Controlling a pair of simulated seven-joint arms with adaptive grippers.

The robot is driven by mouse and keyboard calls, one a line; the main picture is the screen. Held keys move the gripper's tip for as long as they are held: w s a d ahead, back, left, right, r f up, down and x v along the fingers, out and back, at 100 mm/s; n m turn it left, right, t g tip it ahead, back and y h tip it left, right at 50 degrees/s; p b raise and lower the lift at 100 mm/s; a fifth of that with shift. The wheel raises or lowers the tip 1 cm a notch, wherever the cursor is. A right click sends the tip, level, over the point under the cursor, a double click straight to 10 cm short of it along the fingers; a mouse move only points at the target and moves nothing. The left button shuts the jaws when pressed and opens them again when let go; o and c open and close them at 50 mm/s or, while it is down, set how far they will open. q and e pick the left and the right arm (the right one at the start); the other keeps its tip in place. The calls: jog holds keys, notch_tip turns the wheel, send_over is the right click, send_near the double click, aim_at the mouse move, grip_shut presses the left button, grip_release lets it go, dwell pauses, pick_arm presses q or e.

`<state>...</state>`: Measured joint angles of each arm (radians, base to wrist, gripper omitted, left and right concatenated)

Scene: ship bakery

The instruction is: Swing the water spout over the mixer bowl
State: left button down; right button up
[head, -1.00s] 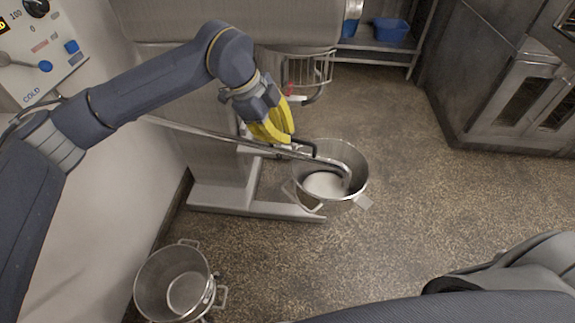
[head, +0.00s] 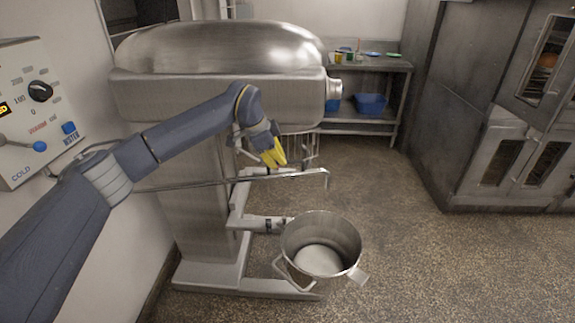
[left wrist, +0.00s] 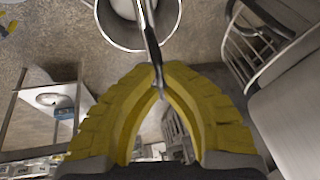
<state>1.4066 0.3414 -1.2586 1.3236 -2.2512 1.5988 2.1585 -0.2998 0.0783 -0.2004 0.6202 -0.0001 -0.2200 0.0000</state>
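The water spout (head: 215,183) is a thin metal pipe running right from the wall, its short bent-down end above the mixer bowl. The mixer bowl (head: 343,236) is an open metal bowl with handles and something pale at its bottom, in front of the mixer. My left gripper (head: 278,163) is at the spout near its free end. In the left wrist view the yellow fingertips (left wrist: 158,72) come together on the spout (left wrist: 150,38), with the bowl (left wrist: 172,28) beyond. The fingers partly hide the contact. My right gripper is out of view.
The big mixer body (head: 215,95) stands behind the spout. A control panel (head: 38,100) is on the left wall. A shelf (head: 350,118) with a blue bin (head: 371,104) is at the back, and ovens (head: 480,110) are on the right. The floor right of the bowl is clear.

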pick_arm(q)
jog(key=shift+a+f, duration=0.15)
jog(key=shift+f, duration=0.15)
jog(key=c, duration=1.6)
grip_release()
jog(key=shift+c, duration=0.2)
jog(key=shift+o, duration=0.7)
jog(key=shift+r, duration=0.15)
jog(key=shift+r, duration=0.1)
jog(key=v, duration=1.1)
jog(key=shift+a+r, duration=0.2)
jog(key=shift+r, duration=0.15)
jog(key=shift+s, duration=0.15)
